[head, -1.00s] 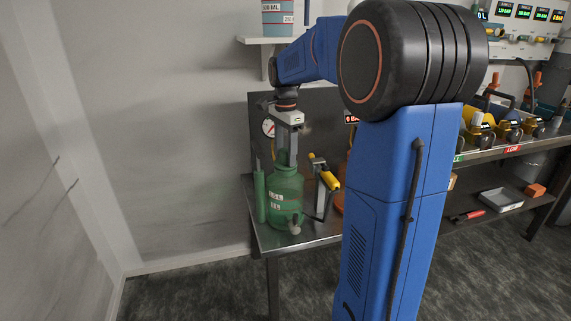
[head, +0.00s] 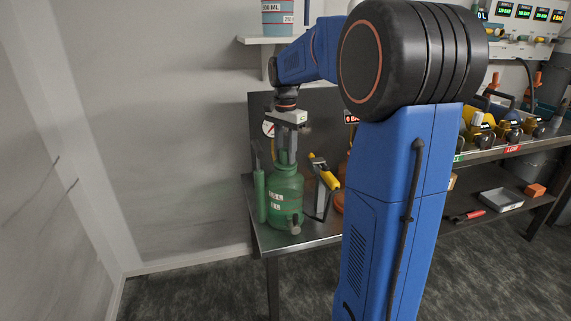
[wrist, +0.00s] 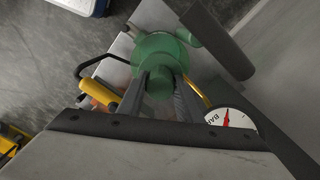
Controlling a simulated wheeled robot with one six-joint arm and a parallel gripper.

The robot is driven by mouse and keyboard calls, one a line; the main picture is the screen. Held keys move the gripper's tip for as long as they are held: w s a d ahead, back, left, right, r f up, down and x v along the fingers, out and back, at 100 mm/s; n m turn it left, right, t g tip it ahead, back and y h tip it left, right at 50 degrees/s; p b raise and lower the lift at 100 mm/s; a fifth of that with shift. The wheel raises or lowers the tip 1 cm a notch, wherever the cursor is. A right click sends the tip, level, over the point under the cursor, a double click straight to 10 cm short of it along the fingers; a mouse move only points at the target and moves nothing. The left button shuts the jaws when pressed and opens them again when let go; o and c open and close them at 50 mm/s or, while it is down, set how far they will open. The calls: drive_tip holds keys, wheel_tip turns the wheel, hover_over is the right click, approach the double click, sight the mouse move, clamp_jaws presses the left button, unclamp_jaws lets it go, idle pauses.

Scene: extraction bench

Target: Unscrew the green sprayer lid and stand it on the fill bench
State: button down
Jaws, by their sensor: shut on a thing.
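The green sprayer (head: 285,195) stands upright on the metal bench (head: 305,238) against the back panel. My gripper (head: 287,154) points straight down over its neck. In the wrist view, my gripper (wrist: 161,88) is shut on the green lid (wrist: 160,84), with one finger on each side of it. The round green sprayer body (wrist: 158,47) shows just beyond the lid. In the head view the fingers hide most of the lid, so I cannot tell whether its thread is still engaged.
A yellow-handled tool (head: 328,178) stands right of the sprayer. A slim green cylinder (head: 260,195) stands close on its left. A white gauge (wrist: 232,119) is near my fingers. A shelf with a container (head: 278,18) is above.

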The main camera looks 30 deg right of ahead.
drive_tip(key=shift+r, duration=3)
